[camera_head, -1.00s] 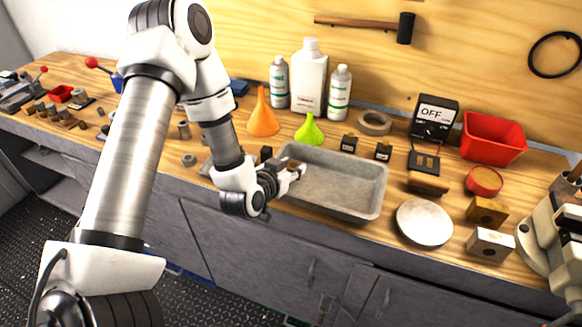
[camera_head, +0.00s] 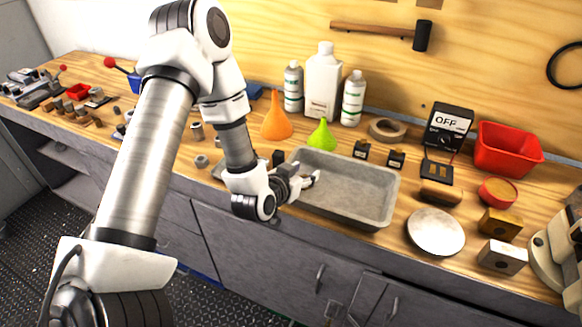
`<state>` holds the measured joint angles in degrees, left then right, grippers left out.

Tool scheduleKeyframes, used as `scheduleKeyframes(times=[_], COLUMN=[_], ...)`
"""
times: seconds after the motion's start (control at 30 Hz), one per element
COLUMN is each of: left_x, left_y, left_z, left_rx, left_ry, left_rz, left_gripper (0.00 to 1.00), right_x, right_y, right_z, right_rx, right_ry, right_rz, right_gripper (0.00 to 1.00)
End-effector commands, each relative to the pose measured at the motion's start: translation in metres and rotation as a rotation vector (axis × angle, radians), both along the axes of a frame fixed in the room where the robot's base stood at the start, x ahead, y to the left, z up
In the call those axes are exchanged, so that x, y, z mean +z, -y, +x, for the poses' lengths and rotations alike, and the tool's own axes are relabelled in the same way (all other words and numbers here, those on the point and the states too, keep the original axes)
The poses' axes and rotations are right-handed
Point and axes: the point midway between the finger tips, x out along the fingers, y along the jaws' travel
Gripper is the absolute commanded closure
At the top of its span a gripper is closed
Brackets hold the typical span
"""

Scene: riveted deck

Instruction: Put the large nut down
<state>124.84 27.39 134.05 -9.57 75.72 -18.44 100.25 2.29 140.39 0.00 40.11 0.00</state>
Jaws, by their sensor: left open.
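My left gripper (camera_head: 314,180) is open over the left end of a grey metal tray (camera_head: 385,213). Nothing shows between its fingertips. I cannot make out a large nut in the tray; my left gripper and wrist hide part of its left end. My right gripper is not in view.
An orange funnel (camera_head: 277,122), a green funnel (camera_head: 321,134) and white bottles (camera_head: 323,85) stand behind the tray. A pale round disc (camera_head: 436,231), metal blocks (camera_head: 502,257) and a red bin (camera_head: 505,152) are to its right. Small parts crowd the bench's left.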

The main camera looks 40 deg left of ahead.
Motion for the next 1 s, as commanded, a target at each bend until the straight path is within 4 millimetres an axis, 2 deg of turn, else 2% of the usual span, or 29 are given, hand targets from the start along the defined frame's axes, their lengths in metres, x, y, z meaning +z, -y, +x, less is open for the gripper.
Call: scheduleKeyframes(times=[0.17,0.23,0.3,0.5,0.6,0.73,0.8,0.87,0.97,1.0], left_x=[0.017,0.034,0.038,0.049,0.051,0.050,0.043,0.025,-0.026,-0.046], left_y=[0.004,0.005,0.006,0.009,0.010,0.011,0.016,0.028,0.059,0.071], left_z=[-0.042,-0.051,-0.059,-0.086,-0.098,-0.107,-0.110,-0.116,-0.143,-0.161], left_rx=[0.002,0.001,0.000,-0.001,-0.001,0.000,-0.014,-0.047,-0.117,-0.135], left_ry=[0.002,-0.005,-0.005,-0.003,-0.002,0.001,-0.028,-0.110,-0.380,-0.517], left_rz=[-0.008,0.001,0.003,0.002,0.002,0.001,-0.006,-0.022,-0.062,-0.076], left_gripper=[0.52,0.52,0.52,0.52,0.52,0.52,0.52,0.52,0.52,0.52], right_x=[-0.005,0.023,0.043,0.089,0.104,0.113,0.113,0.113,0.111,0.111], right_y=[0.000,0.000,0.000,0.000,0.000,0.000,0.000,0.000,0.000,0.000], right_z=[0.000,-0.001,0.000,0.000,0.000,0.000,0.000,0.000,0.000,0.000], right_rx=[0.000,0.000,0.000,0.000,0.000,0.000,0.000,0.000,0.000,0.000], right_ry=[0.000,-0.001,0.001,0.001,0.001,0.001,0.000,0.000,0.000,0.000], right_rz=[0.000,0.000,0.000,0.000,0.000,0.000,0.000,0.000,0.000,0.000], right_gripper=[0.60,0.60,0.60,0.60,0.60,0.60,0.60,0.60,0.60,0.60])
